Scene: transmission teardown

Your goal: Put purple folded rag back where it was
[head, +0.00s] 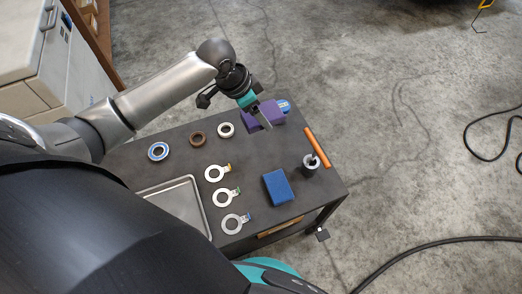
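The purple folded rag (273,109) is at the far edge of the dark cart top, partly hidden by my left gripper (262,118). Purple shows on both sides of a grey finger. The gripper points down at the rag from the upper left. I cannot tell whether its fingers are closed on the rag or only over it, nor whether the rag rests on the cart. My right gripper is not in view.
A blue-and-white item (284,106) is right beside the rag.

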